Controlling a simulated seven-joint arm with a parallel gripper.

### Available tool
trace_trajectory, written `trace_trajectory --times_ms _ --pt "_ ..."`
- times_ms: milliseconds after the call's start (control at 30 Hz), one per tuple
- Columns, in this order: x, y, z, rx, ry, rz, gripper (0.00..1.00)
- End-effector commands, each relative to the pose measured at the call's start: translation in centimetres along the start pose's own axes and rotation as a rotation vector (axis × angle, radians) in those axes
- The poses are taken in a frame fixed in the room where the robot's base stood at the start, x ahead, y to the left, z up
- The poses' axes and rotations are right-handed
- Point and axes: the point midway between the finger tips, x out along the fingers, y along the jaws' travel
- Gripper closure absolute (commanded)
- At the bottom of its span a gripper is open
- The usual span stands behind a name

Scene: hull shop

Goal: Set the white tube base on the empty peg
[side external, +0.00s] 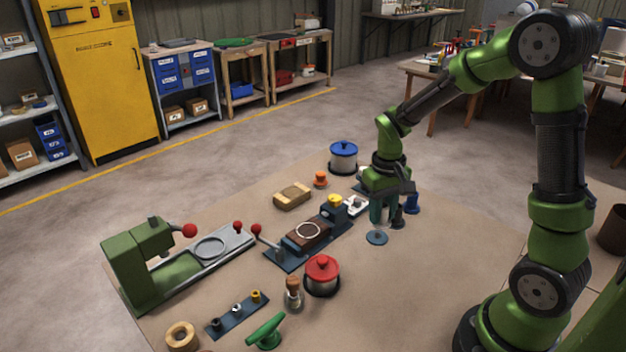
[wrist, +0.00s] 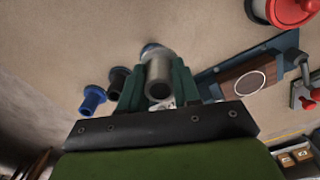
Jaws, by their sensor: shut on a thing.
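My gripper (side external: 381,214) is low over the mat, its green fingers pointing down. In the wrist view, my gripper (wrist: 157,76) is shut on a pale grey-white tube (wrist: 158,72), its open end facing the camera. A bluish round disc (side external: 377,238) shows below the fingers; it also shows at the tube's far end in the wrist view (wrist: 150,47). I cannot tell whether it belongs to the tube or stands under it. A black flanged tube (side external: 398,218) and a blue flanged tube (side external: 412,203) stand beside it, roughly in line. No bare peg is clearly visible.
A dark fixture with a brown block (side external: 307,235) lies left of my gripper. A red-lidded pot (side external: 322,275) is in front, a blue-lidded pot (side external: 343,157) behind. A green press (side external: 140,265) stands far left. The mat front right of my gripper is clear.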

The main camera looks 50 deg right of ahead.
Motion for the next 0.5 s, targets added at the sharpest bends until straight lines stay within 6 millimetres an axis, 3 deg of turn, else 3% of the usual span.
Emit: trace_trajectory --times_ms 33,133,267,500 --pt "0.1 1.2 -1.0 -0.009 0.003 -0.001 1.0" --pt "-0.1 1.6 -2.1 -0.076 0.016 -0.004 1.0" --pt "0.1 1.4 -2.2 -0.122 0.018 -0.005 1.0" --pt "2.4 1.4 -2.2 -0.125 0.015 -0.005 1.0"
